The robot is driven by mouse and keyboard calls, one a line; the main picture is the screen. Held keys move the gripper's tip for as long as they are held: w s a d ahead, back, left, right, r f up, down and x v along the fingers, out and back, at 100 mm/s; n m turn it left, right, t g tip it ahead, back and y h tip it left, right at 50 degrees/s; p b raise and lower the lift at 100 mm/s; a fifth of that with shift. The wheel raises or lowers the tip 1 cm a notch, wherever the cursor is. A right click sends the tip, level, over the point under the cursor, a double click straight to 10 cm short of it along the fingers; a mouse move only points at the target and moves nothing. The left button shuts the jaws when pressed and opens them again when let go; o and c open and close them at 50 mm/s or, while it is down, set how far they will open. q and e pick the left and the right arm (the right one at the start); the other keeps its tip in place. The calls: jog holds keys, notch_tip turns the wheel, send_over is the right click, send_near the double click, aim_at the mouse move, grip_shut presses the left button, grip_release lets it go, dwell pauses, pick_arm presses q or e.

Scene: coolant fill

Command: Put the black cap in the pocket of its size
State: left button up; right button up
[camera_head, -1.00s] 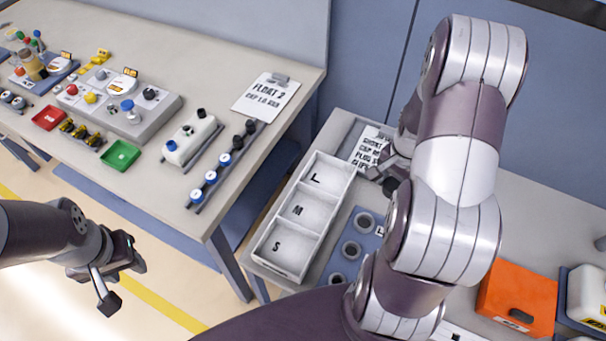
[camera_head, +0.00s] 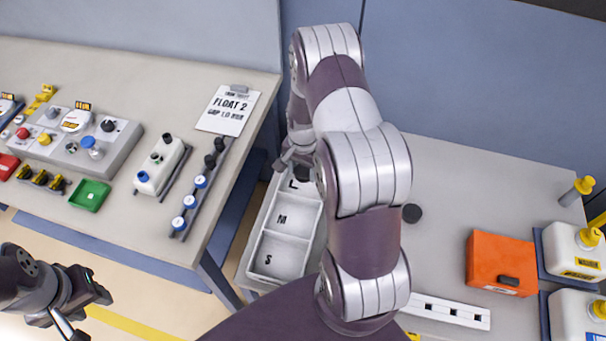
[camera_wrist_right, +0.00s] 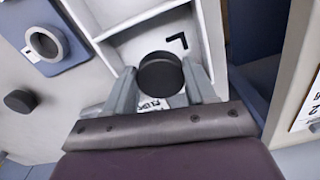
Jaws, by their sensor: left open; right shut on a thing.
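My right gripper (camera_wrist_right: 160,88) is shut on a black cap (camera_wrist_right: 160,72), a round disc between its two fingers. In the head view this gripper (camera_head: 296,160) is at the far end of the white tray (camera_head: 246,268), partly hidden by my right arm. The tray has three pockets marked L, M and S. In the right wrist view the cap is over the pocket marked L (camera_wrist_right: 178,40); its exact height cannot be told. My left gripper (camera_head: 85,308) is open and empty at the lower left, away from the tray.
A blue plate with a grey ring (camera_wrist_right: 46,42) is beside the tray. An orange box (camera_head: 500,262) and white jugs (camera_head: 575,250) stand further right.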

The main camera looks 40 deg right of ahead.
aim_at(303, 171)
notch_tip(303, 171, down, 4)
jog(key=shift+s+d+r+p, duration=0.1)
jog(key=shift+s+r+p, duration=0.05)
jog(key=shift+p, duration=0.3)
jog(key=shift+f, duration=0.25)
jog(key=o, duration=1)
jog(key=shift+r, duration=0.1)
jog(key=shift+o, duration=0.5)
